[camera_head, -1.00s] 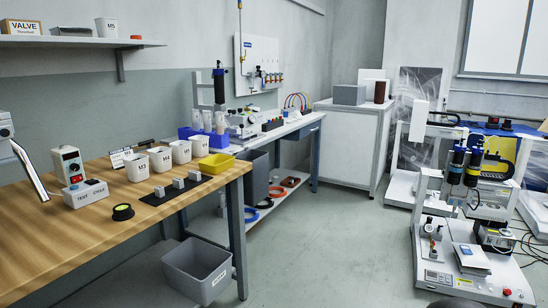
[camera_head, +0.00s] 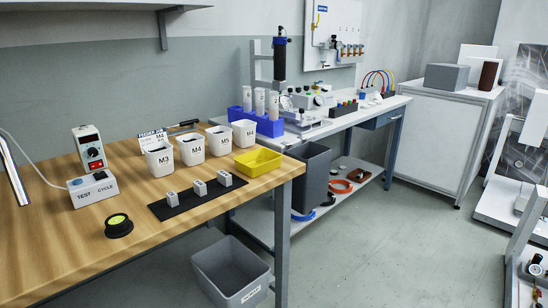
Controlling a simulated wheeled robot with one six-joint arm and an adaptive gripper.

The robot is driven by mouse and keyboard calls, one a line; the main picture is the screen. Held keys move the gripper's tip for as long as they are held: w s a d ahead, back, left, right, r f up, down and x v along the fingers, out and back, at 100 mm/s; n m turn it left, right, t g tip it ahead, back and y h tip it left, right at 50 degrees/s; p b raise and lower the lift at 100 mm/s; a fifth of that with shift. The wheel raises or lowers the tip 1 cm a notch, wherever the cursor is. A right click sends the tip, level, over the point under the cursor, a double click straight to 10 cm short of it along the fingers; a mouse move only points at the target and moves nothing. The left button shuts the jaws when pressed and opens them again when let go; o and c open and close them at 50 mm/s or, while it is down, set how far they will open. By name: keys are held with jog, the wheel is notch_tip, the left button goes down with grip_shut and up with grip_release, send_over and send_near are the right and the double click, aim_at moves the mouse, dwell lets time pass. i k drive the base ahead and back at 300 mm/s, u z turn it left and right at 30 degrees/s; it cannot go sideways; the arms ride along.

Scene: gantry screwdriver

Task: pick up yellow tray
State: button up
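The yellow tray (camera_head: 259,163) is a small, shallow open bin. It sits upright near the right end of the wooden table (camera_head: 60,225), just right of the white M4 cup. It looks empty from this angle. Nothing is touching it from above. My gripper is not visible in this view.
A black mat (camera_head: 180,206) with three small grey blocks lies in front. A blue rack (camera_head: 265,124) stands behind on the white bench.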

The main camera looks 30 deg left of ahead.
aim_at(255, 163)
jog(key=u, duration=0.4)
jog(key=i, duration=0.9)
jog(key=u, duration=0.55)
